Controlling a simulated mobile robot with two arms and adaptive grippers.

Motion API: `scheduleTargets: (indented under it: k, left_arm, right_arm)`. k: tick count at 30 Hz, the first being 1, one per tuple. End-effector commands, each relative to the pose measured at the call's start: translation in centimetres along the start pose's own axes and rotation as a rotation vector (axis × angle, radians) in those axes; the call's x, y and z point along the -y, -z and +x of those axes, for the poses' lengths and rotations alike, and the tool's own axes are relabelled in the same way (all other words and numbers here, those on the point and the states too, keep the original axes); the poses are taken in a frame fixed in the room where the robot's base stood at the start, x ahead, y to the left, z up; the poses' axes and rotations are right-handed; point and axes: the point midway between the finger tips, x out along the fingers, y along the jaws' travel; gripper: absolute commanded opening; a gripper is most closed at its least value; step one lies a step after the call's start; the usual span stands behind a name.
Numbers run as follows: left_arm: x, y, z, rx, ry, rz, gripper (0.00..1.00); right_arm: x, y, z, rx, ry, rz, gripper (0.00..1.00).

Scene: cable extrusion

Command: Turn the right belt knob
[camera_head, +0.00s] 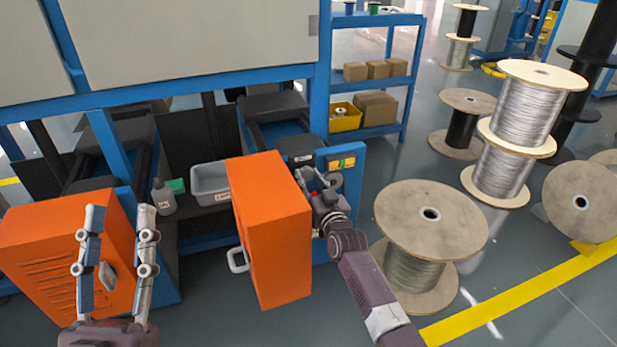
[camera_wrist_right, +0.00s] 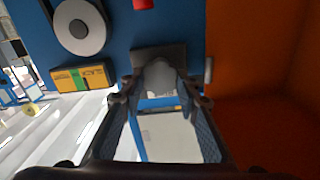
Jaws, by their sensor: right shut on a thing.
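The right belt knob (camera_wrist_right: 159,76) is a grey rounded knob on the blue panel in the right wrist view. My right gripper (camera_wrist_right: 160,98) has its fingers on both sides of it and is shut on it. In the head view my right gripper (camera_head: 318,190) reaches in front of the blue machine panel (camera_head: 352,165), just right of the orange door; the knob is hidden there by the gripper. My left gripper (camera_head: 119,212) is open and empty, with its fingers upright in front of the left orange box (camera_head: 40,270).
The orange door (camera_head: 272,235) stands close beside my right gripper, and an orange surface (camera_wrist_right: 265,80) fills the right of the wrist view. A grey bin (camera_head: 210,184) and a bottle (camera_head: 162,195) sit left of the door. A large cable spool (camera_head: 430,215) stands right of my right arm.

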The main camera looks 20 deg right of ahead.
Motion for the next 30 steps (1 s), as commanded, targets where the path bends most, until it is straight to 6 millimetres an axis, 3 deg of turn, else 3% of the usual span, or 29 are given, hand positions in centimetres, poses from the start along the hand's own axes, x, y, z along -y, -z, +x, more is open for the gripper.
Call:
scheduleTargets:
  k: [9, 10, 14, 24, 30]
  left_arm:
    - [0.0, 0.0, 0.0, 0.001, 0.000, 0.001, 0.40]
    - [0.0, 0.0, 0.0, 0.001, 0.000, 0.001, 0.40]
    - [0.0, 0.0, 0.0, 0.001, 0.000, 0.001, 0.40]
    - [0.0, 0.0, 0.0, -0.001, -0.001, -0.001, 0.40]
    - [0.0, 0.0, 0.0, -0.001, -0.001, -0.001, 0.40]
  right_arm:
    - [0.0, -0.2, 0.0, 0.003, 0.000, 0.000, 0.06]
    - [0.0, -0.2, 0.0, 0.003, 0.000, 0.000, 0.33]
    - [0.0, -0.1, 0.0, 0.002, 0.000, 0.000, 0.47]
    - [0.0, -0.1, -0.2, 0.001, 0.000, 0.000, 0.48]
    - [0.0, -0.1, -2.1, 0.001, 0.000, 0.000, 0.48]
